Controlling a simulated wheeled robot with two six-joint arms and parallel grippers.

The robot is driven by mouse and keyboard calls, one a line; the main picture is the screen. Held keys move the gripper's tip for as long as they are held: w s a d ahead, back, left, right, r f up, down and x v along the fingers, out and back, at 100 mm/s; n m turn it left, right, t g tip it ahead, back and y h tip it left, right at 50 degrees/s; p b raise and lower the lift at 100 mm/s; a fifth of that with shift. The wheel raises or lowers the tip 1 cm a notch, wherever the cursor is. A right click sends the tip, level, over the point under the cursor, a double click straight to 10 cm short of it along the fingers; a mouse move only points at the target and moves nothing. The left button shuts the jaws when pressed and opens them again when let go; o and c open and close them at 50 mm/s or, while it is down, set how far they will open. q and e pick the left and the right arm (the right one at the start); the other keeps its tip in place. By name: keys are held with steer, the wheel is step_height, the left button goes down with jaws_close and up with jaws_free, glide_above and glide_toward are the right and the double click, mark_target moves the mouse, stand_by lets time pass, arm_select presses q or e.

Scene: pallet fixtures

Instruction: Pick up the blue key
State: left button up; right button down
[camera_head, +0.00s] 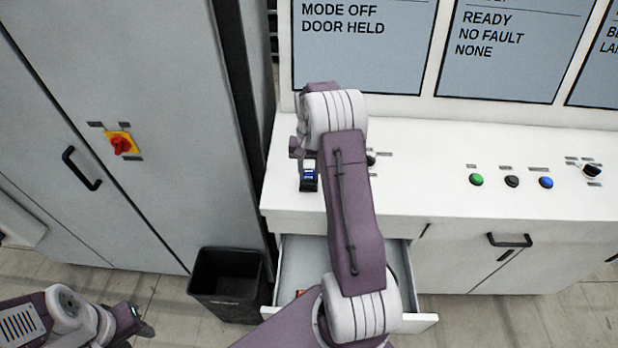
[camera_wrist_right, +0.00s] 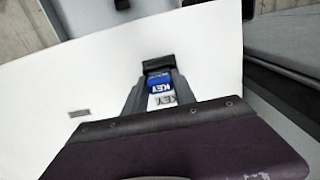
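The blue key (camera_head: 309,174) is over the white console top at its left end. In the right wrist view the key (camera_wrist_right: 159,82) has a blue part and a white tag lettered KEY. It sits between the fingers of my right gripper (camera_head: 308,180), with no clear gap on either side, so the gripper looks shut on it. A black block (camera_wrist_right: 158,64) lies just beyond the fingertips; I cannot tell whether the key touches it. My left gripper (camera_head: 141,322) is low at the left, far from the key; its finger gap is unclear.
The console top (camera_head: 425,185) carries green, black and blue buttons (camera_head: 545,183) and a black knob (camera_head: 592,171) at right. An open drawer (camera_head: 295,262) is below, partly hidden by my right arm. A black bin (camera_head: 228,280) and a grey cabinet (camera_head: 150,215) are at left.

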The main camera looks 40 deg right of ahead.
mark_target(312, 170)
steer(key=shift+w, duration=0.1)
steer(key=shift+w+r, duration=0.1)
steer(key=shift+r, duration=0.15)
steer(key=r, duration=0.1)
steer(key=r+b, duration=0.1)
steer(key=d+r+b, duration=0.1)
steer(key=r, duration=0.1)
steer(key=shift+s, duration=0.35)
steer(key=s+d+r+b, duration=0.1)
steer(key=s+d+r, duration=0.4)
steer(key=d, duration=0.3)
steer(key=shift+s+d+r, duration=0.4)
steer(key=shift+r, duration=0.35)
